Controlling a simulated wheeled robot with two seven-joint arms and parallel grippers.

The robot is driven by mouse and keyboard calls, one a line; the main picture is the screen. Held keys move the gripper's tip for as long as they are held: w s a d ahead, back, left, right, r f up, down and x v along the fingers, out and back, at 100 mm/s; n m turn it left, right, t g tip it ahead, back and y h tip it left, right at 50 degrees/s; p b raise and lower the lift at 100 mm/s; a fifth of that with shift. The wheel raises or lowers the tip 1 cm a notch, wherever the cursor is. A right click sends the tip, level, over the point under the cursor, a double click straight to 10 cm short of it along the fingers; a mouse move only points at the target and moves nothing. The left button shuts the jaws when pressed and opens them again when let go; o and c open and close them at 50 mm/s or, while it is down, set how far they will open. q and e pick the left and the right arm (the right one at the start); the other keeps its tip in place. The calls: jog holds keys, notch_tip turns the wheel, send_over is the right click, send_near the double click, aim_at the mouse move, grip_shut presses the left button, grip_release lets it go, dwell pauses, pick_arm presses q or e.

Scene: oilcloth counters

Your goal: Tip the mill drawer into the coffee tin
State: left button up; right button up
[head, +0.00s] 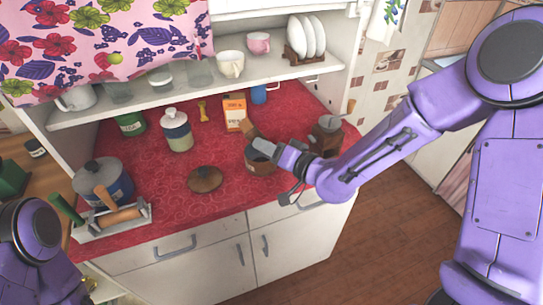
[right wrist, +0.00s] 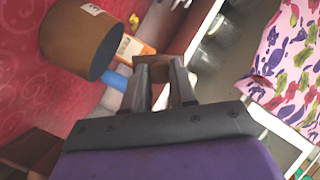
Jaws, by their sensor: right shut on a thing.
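The mill drawer (head: 250,130) is a small brown wooden box. My right gripper (head: 278,149) is shut on it and holds it above the counter, close to the coffee tin's rim. The drawer also shows between the fingertips in the right wrist view (right wrist: 181,66); its contents are hidden. The coffee tin (head: 260,164) is a brown round canister, upright and partly covered by my gripper; it shows large in the right wrist view (right wrist: 80,38). A round brown lid (head: 205,179) lies left of it. The mill (head: 325,135) stands to the right, partly behind my arm. My left gripper is out of view.
An orange carton (head: 234,112), a blue cup (head: 259,94) and a pale jar (head: 176,131) stand behind. A blue pot (head: 103,183) and a utensil caddy (head: 113,222) are at the left. A shelf (head: 200,90) runs above the back. Red counter (head: 165,205) is clear in front.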

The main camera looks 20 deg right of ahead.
aim_at(260, 136)
jog(key=n, duration=0.1)
jog(key=n+g, duration=0.1)
jog(key=n+y, duration=0.1)
jog(key=shift+w+d+r+b, duration=0.1)
jog(key=shift+w+r+b, duration=0.2)
jog(key=shift+b, duration=0.05)
jog(key=n, duration=0.1)
jog(key=d+r+n+g, duration=0.1)
jog(key=n, duration=0.1)
jog(key=d+n+g+y, duration=0.1)
jog(key=n, duration=0.1)
jog(key=shift+w+r+b, duration=0.2)
jog(key=shift+w+b, duration=0.05)
jog(key=shift+b, duration=0.1)
jog(key=d+n, duration=0.1)
jog(key=n, duration=0.3)
jog(key=d+n+g, duration=0.1)
jog(key=n, duration=0.1)
jog(key=shift+s+d+f+h, duration=0.3)
jog(key=shift+d+f+h, duration=0.05)
jog(key=shift+h, duration=0.05)
jog(key=shift+d, duration=0.15)
